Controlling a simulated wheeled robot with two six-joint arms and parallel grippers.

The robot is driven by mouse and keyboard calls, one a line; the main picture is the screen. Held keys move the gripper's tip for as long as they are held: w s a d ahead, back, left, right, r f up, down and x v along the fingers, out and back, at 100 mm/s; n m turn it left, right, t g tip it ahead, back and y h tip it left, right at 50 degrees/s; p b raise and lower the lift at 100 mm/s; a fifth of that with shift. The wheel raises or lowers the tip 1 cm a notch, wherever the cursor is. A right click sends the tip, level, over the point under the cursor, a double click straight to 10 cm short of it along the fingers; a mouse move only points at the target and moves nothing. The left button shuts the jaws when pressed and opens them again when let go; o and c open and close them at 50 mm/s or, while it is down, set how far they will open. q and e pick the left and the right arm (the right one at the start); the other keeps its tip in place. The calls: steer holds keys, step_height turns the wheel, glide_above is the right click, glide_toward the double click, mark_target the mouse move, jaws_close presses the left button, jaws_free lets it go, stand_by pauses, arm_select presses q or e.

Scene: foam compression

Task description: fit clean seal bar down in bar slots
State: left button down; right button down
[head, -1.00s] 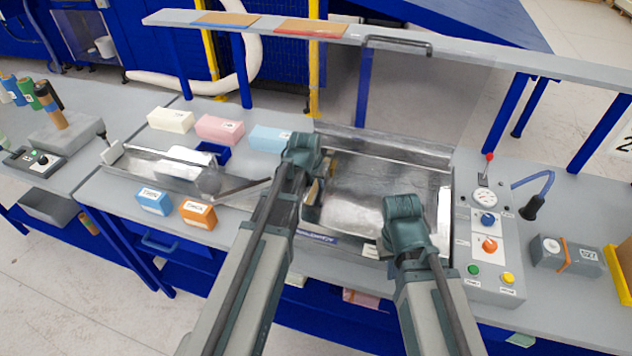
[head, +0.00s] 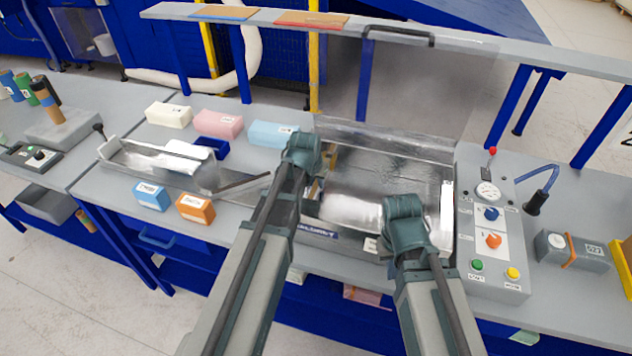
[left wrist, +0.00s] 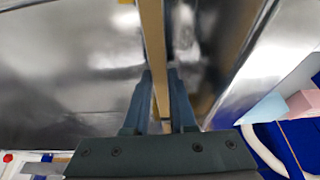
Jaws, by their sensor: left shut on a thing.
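The seal bar (left wrist: 153,45) is a long, narrow tan strip in the left wrist view. My left gripper (left wrist: 160,108) is shut on it, with one finger on each side. In the head view my left gripper (head: 305,152) is over the left side of the shiny metal chamber (head: 385,178), and its wrist hides most of the bar. I cannot make out the bar slots or whether the bar touches them. My right gripper (head: 404,212) is over the chamber's front right part; its fingers are hidden.
A raised clear lid with a dark handle (head: 398,32) stands behind the chamber. A control panel (head: 490,235) is to the right. Foam blocks, including a pink one (head: 218,124) and an orange one (head: 196,208), and a metal tray (head: 125,160) are to the left.

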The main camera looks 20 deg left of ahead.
arm_select(q)
steer(key=shift+f, duration=0.2)
arm_select(e)
steer(key=shift+f, duration=0.2)
arm_select(q)
steer(key=c, duration=0.7)
jaws_free()
steer(key=shift+o, duration=0.2)
steer(key=shift+r, duration=0.15)
arm_select(e)
steer(key=shift+r, duration=0.15)
arm_select(q)
steer(key=w+p+v, duration=0.1)
steer(key=p+v, duration=0.8)
steer(key=shift+r, duration=0.5)
arm_select(e)
step_height(320, 180, up, 9)
arm_select(q)
steer(key=shift+s+d, duration=0.1)
arm_select(e)
steer(key=shift+r, duration=0.1)
